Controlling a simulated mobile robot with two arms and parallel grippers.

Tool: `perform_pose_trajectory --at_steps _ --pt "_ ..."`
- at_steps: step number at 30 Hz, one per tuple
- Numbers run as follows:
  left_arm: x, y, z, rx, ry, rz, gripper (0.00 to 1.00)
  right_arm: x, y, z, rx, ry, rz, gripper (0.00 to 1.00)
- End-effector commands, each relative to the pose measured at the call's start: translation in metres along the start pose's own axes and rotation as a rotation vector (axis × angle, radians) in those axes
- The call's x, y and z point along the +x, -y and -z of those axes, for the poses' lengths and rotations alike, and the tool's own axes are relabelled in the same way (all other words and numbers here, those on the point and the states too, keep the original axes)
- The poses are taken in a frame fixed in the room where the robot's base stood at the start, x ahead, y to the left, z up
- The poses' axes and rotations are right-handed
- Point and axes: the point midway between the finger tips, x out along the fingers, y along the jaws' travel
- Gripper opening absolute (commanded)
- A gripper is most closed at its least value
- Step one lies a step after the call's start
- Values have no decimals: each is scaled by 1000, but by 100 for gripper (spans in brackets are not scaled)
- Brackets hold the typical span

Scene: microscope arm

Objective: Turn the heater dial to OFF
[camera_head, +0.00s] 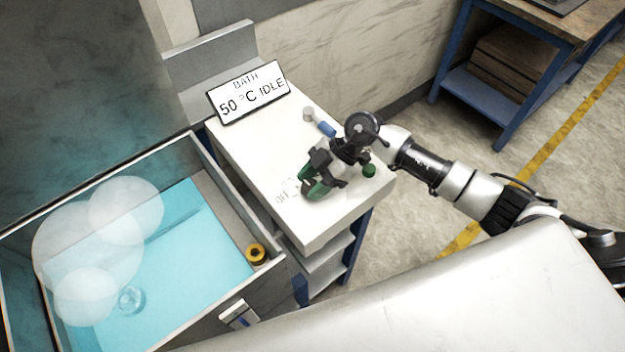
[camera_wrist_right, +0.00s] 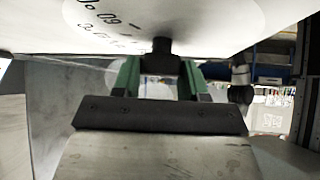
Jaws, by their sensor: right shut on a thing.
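The heater dial is mostly hidden by my right gripper in the head view, on the white worktop (camera_head: 255,150). Printed marks ending in OFF show on the worktop just left of the gripper. My right gripper (camera_head: 313,186), with green fingers, is shut on the dial. In the right wrist view, the dark dial (camera_wrist_right: 161,47) sits between the green fingertips of the gripper (camera_wrist_right: 160,75), under a pale round face with printed numbers. Which mark the dial points to cannot be told. My left gripper is not in view.
A sign (camera_head: 249,93) reads "BATH 50 °C IDLE" at the back of the worktop. A blue-and-white piece (camera_head: 325,128) and a green knob (camera_head: 369,170) are near my right wrist. A tank of blue liquid (camera_head: 190,265) with pale translucent spheres stands at left.

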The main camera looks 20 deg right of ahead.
Motion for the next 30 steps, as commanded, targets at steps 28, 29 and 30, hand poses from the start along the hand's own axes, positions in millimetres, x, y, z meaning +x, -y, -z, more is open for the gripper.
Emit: perform_pose_trajectory --at_steps 28,29,30 --pt "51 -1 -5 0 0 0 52 3 -6 0 -601 2 597 19" --pt "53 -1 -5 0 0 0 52 3 -7 0 -614 2 610 19" --pt "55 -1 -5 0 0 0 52 3 -7 1 -631 2 626 19"
